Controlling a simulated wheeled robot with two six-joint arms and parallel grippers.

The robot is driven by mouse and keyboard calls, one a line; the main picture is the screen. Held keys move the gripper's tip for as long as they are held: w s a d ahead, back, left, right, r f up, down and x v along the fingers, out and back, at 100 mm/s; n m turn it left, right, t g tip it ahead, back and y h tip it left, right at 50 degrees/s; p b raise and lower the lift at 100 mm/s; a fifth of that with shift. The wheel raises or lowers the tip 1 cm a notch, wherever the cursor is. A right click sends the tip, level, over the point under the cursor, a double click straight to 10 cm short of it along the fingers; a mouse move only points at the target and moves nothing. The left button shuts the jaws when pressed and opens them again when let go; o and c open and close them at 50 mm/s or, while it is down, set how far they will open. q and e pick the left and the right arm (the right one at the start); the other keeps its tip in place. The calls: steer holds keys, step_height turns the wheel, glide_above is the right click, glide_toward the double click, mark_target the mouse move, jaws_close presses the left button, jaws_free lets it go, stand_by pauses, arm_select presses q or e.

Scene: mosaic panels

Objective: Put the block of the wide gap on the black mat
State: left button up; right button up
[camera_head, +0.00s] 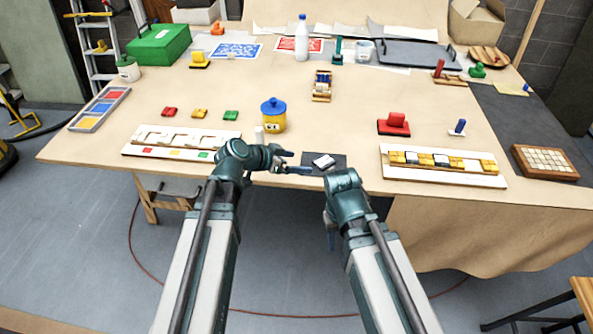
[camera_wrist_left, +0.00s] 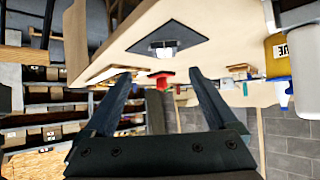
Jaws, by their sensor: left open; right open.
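A small white-topped block (camera_head: 323,160) lies on the black mat (camera_head: 340,159) near the table's front edge. In the left wrist view the block (camera_wrist_left: 165,48) sits on the dark mat (camera_wrist_left: 197,41), ahead of my fingers. My left gripper (camera_head: 295,162) is open and empty just left of the mat, its fingers apart from the block. In the left wrist view both fingers of my left gripper (camera_wrist_left: 160,85) are spread with nothing between them.
A left white panel (camera_head: 180,152) carries pale pieces and coloured squares. A yellow jar with a blue lid (camera_head: 273,116) stands behind my left gripper. The table centre is mostly clear.

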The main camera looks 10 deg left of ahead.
arm_select(q)
steer(key=s+d+f+n+g+y, duration=0.1)
steer(key=s+d+f+g+y, duration=0.15)
steer(key=s, duration=0.25)
steer(key=s+d+f+g+y, duration=0.1)
steer(key=s+d+f+g, duration=0.2)
steer(key=s+f, duration=0.15)
steer(key=s+a+f+n+g+y, duration=0.2)
steer(key=s+a+n+y, duration=0.1)
steer(key=s, duration=0.6)
steer(key=n+y, duration=0.1)
steer(key=y, duration=0.1)
steer(key=shift+y, duration=0.35)
